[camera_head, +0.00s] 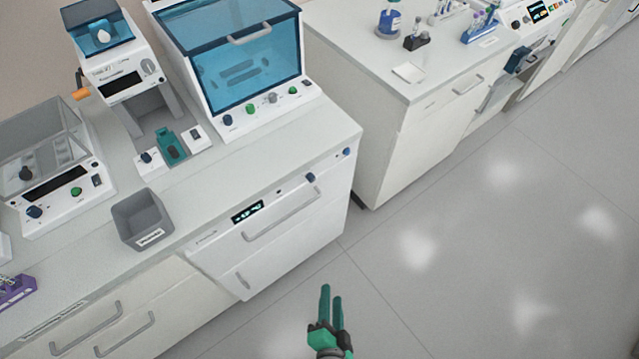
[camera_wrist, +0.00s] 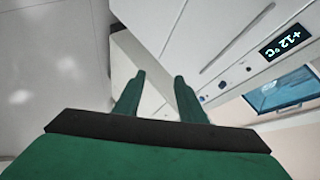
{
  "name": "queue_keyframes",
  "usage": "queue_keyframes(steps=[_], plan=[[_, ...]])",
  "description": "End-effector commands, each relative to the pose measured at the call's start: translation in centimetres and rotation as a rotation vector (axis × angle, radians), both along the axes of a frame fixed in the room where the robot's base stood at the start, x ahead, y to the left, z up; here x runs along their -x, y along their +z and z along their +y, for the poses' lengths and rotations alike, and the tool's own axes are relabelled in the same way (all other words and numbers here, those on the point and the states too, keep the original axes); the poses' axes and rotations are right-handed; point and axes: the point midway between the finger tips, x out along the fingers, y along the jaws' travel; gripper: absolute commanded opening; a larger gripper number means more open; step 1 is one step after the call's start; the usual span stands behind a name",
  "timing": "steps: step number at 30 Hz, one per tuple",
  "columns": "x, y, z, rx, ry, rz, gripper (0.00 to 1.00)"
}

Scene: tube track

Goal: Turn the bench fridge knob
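The bench fridge (camera_head: 270,235) is a white front built in under the bench, with a long handle and a small lit display (camera_head: 247,212). A dark blue knob (camera_head: 311,177) sits on its upper panel, right of the display. A second small blue knob (camera_head: 346,151) is farther right, near the bench corner. My gripper (camera_head: 331,292) is open and empty over the floor, in front of the fridge and apart from it. In the wrist view the fingers (camera_wrist: 160,76) are spread with nothing between them.
On the bench above stand a blue-windowed cabinet (camera_head: 240,70) and a grey bin (camera_head: 142,218). A second bench (camera_head: 390,150) stands beyond a gap to the right. The grey floor (camera_head: 480,240) to the right is clear.

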Motion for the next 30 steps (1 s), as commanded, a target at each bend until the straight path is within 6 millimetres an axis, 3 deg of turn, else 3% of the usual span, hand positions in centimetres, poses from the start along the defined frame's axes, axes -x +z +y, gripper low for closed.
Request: queue_keyframes(steps=[1, 5, 11, 15, 19, 24, 30], plan=[[-1.8, -1.1, -0.1, -0.121, -0.039, 0.007, 0.37], [-5.6, -3.1, 0.1, -0.46, -0.126, 0.037, 0.37], [-11.9, -2.8, -0.2, -0.973, -0.202, 0.069, 0.37], [-16.2, 0.0, -0.9, -1.309, -0.188, 0.095, 0.37], [-19.0, 3.6, -1.8, -1.566, -0.131, 0.135, 0.37], [-20.7, 7.7, -3.1, -1.771, -0.047, 0.188, 0.37], [-21.4, 9.6, -3.4, -1.855, 0.002, 0.221, 0.37]])
